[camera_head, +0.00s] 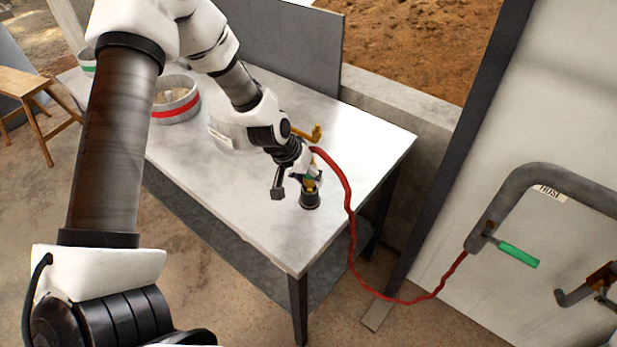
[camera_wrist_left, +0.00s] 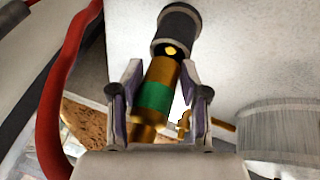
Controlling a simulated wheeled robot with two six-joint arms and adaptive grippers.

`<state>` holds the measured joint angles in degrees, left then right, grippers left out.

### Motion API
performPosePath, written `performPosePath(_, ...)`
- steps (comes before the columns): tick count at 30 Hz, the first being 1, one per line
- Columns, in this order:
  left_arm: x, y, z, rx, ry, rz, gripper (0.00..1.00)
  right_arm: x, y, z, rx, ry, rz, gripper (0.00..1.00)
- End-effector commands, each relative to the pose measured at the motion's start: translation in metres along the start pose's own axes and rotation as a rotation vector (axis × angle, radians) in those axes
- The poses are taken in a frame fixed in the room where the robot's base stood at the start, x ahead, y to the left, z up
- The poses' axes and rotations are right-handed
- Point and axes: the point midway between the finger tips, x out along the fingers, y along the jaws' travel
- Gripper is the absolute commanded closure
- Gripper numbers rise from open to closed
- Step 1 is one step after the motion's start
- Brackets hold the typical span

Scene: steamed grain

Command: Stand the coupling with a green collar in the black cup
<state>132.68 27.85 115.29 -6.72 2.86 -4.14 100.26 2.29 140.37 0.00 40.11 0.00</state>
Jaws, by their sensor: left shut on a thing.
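My left gripper (camera_head: 306,178) is low over the near right part of the white table. It is shut on the brass coupling with a green collar (camera_wrist_left: 154,97), which lies between the two fingers in the left wrist view. The coupling's far end points at the black cup (camera_wrist_left: 180,24). The cup (camera_head: 310,201) stands on the table directly below the gripper. A bright yellow spot shows in the cup's mouth. I cannot tell whether the coupling's tip is inside the mouth or just short of it.
A red hose (camera_head: 351,230) runs from the grey wall pipe (camera_head: 520,185) onto the table beside my gripper. A yellow fitting (camera_head: 316,133) is behind the gripper. A red-banded round container (camera_head: 174,113) stands at the far left. The table's front area (camera_head: 240,215) is clear.

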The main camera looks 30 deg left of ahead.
Motion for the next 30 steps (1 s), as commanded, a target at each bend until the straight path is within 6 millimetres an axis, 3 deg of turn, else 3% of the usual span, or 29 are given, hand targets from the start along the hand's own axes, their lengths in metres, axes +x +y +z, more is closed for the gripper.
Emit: performPosePath(30,0.0074,-0.0024,0.0033,0.004,0.003,-0.008,1.00,0.0019,0.0000,0.0000,0.000,0.000,0.000,1.00)
